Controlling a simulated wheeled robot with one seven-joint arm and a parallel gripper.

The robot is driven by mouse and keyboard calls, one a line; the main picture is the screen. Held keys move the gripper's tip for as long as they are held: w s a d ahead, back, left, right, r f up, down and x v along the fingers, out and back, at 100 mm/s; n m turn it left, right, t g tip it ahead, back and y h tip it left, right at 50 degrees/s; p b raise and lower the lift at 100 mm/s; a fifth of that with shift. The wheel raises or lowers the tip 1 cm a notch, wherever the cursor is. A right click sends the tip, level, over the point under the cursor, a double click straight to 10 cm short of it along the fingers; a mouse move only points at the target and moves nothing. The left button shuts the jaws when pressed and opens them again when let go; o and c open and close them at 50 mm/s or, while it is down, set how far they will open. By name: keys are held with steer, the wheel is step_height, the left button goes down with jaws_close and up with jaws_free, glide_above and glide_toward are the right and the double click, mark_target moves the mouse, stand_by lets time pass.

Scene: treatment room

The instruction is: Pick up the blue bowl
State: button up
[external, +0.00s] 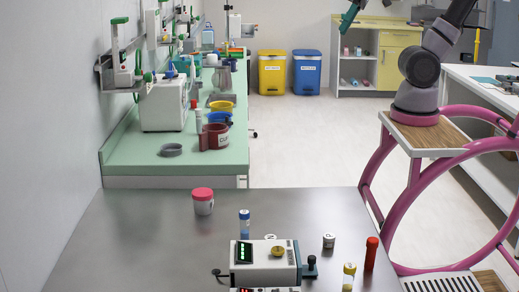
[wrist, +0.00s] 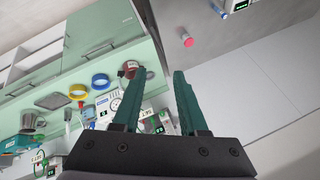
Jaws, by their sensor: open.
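The blue bowl (external: 220,118) sits on the green counter, between a yellow bowl (external: 221,105) and a dark red mug (external: 215,136). In the wrist view the blue bowl (wrist: 100,82) shows as a round blue rim left of my fingers, with the yellow bowl (wrist: 77,91) beside it. My gripper (wrist: 159,70) has its two teal fingers apart with nothing between them. In the external view part of my gripper (external: 349,16) shows at the top edge, far to the right of the counter and well apart from the bowl.
A grey ring-shaped item (external: 171,150) and a white machine (external: 165,105) stand on the counter (external: 130,155). The steel table (external: 120,240) in front holds a red-lidded jar (external: 203,201), a device (external: 265,262) and tubes. The floor (external: 290,140) between counter and my arm is clear.

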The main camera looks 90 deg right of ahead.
mark_target(220, 120)
steer(key=w+d+f+m+g+y, duration=0.1)
steer(key=w+d+f+m+y, duration=0.15)
steer(key=w+f, duration=0.45)
steer(key=w+d+f+m+g+y, duration=0.1)
steer(key=w+d+f+y, duration=0.25)
steer(key=w, duration=0.65)
steer(key=w+d+f+m+g+y, duration=0.15)
steer(key=w+d+f, duration=0.3)
steer(key=w, duration=0.45)
steer(key=w+d+f+m+t, duration=0.2)
steer(key=d+f+m+t, duration=0.1)
steer(key=d+f, duration=0.4)
steer(key=w+d+f+m+t+y, duration=0.1)
steer(key=w+d+f+m+t, duration=0.1)
steer(key=d+f+t, duration=0.2)
steer(key=w+d+f+m+t, duration=0.3)
steer(key=d+f+t, duration=0.1)
steer(key=d+f, duration=0.6)
step_height(220, 120, down, 4)
steer(key=shift+r+m+y, duration=0.15)
steer(key=shift+m+y, duration=0.1)
steer(key=shift+m, duration=0.05)
steer(key=x, duration=0.5)
steer(key=shift+w, duration=0.2)
steer(key=x, duration=0.5)
steer(key=shift+a+r, duration=0.15)
steer(key=shift+a, duration=0.1)
steer(key=shift+s+t, duration=0.1)
steer(key=shift+t, duration=0.15)
steer(key=shift+c, duration=0.4)
